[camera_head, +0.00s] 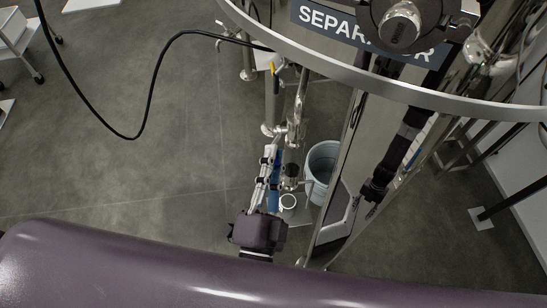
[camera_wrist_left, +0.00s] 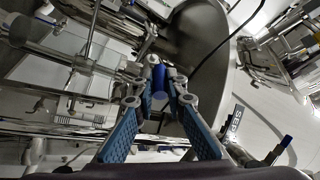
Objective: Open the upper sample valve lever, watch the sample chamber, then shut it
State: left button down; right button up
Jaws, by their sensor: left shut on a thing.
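My left gripper (camera_head: 272,155) reaches up from the bottom centre to the valve pipework beside the tank. In the left wrist view, its two fingers with blue pads (camera_wrist_left: 160,90) close in on a blue lever handle (camera_wrist_left: 159,80), which lies between the fingertips. The gripper is shut on this lever. The fingers partly hide the lever and its valve body in the head view. A vertical sample pipe (camera_head: 271,100) with metal fittings stands just beyond the fingertips. I cannot clearly make out the sample chamber.
A grey-blue bucket (camera_head: 320,165) stands on the floor right of the gripper. The steel tank rim ring (camera_head: 330,75) and a SEPARATOR sign (camera_head: 325,20) are overhead. A black cable (camera_head: 150,100) hangs at left. A yellow handle (camera_head: 273,68) is higher on the pipework.

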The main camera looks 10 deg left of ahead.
pick_arm(q)
jog(key=shift+f+b, duration=0.35)
jog(key=shift+w+a+f+m+t+h+b, duration=0.15)
jog(key=shift+f+m+t+h+b, duration=0.7)
jog(key=shift+b, duration=1.05)
jog(key=shift+w+d+f+m+t+h+b, duration=0.1)
jog(key=shift+w+f+m+t+h+b, duration=0.25)
jog(key=shift+m+t+b, duration=1.1)
jog(key=shift+w+a+f+t+h+b, duration=0.15)
jog(key=shift+f+t+h+b, duration=0.5)
jog(key=shift+b, duration=1.7)
jog(key=shift+r, duration=0.1)
jog(key=c, duration=2)
grip_release()
jog(key=shift+o, duration=0.2)
jog(key=v, duration=1.2)
